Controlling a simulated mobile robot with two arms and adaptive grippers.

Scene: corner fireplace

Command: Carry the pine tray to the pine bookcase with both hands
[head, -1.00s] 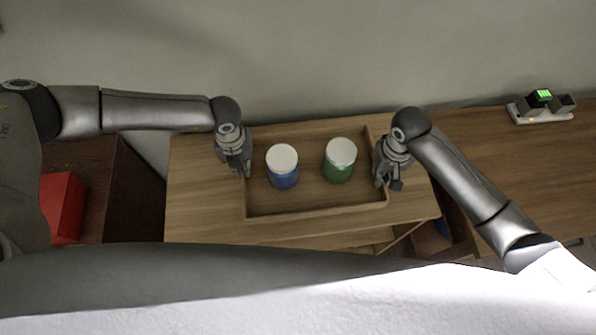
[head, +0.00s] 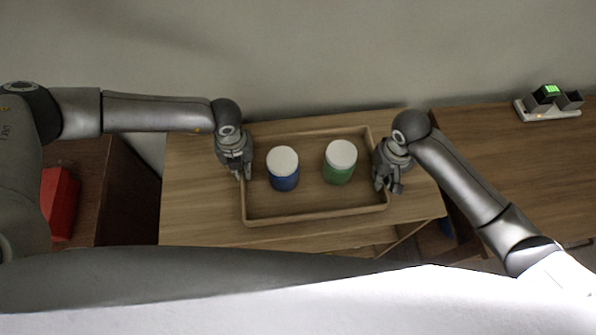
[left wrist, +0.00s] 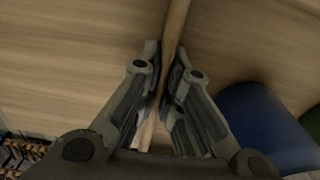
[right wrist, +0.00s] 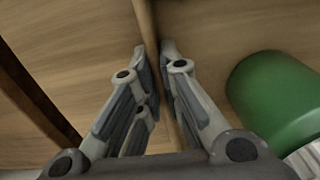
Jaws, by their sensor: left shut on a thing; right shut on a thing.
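The pine tray (head: 310,217) is a shallow wooden tray with a low rim, over the top of the pine bookcase (head: 190,200). A blue jar with a white lid (head: 283,170) and a green jar with a white lid (head: 339,162) stand upright in it. My left gripper (head: 243,174) is shut on the tray's left wall, which runs between its fingers in the left wrist view (left wrist: 166,95). My right gripper (head: 388,186) is shut on the right wall, also between the fingers in the right wrist view (right wrist: 155,85). I cannot tell whether the tray touches the top.
A wooden desk (head: 510,165) stands at the right with a small device showing a green display (head: 548,100). A red box (head: 60,203) sits on a dark brown unit (head: 115,200) at the left. A wall rises behind. The bookcase top is bare left of the tray.

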